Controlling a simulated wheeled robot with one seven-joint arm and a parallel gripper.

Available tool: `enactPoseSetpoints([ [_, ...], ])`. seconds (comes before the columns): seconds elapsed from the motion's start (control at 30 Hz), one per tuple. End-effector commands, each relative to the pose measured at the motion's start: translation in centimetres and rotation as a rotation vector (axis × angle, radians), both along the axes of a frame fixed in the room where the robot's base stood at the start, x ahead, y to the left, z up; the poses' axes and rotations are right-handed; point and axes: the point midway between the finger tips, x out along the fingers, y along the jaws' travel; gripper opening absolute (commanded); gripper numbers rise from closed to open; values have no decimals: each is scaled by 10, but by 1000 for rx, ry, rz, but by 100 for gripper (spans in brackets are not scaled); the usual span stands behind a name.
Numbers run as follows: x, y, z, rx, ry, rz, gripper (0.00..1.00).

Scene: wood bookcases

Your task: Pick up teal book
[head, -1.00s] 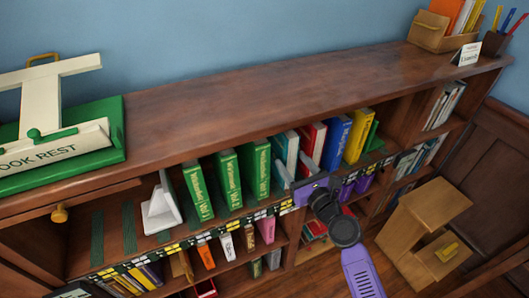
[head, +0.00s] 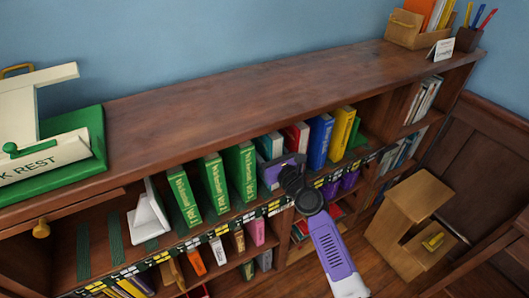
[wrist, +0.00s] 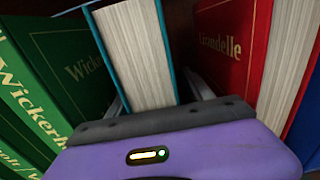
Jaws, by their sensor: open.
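The teal book (head: 267,146) stands upright on the upper shelf between a green book and a red book (head: 297,135). In the wrist view the teal book (wrist: 139,58) shows its cream page edges framed by thin teal covers. My gripper (head: 277,167) is in front of this book at the shelf. In the wrist view its purple body (wrist: 180,150) fills the bottom, and its two grey fingers are open, one on each side of the book. The fingertips and the lower part of the book are hidden.
Several green books (head: 213,182) stand to the left, close to the teal book. A blue book (head: 319,140) and a yellow book (head: 341,132) stand to the right. A white bookend (head: 147,213) is further left. A wooden step stool (head: 410,205) stands on the floor at right.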

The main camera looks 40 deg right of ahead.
Motion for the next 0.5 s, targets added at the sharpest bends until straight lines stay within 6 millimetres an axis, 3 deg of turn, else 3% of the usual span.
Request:
enactPoseSetpoints([
  [0.03,0,0,0,0,0,0,54],
  [0.3,0,0,0,0,0,0,1],
  [0.5,0,0,0,0,0,0,0],
])
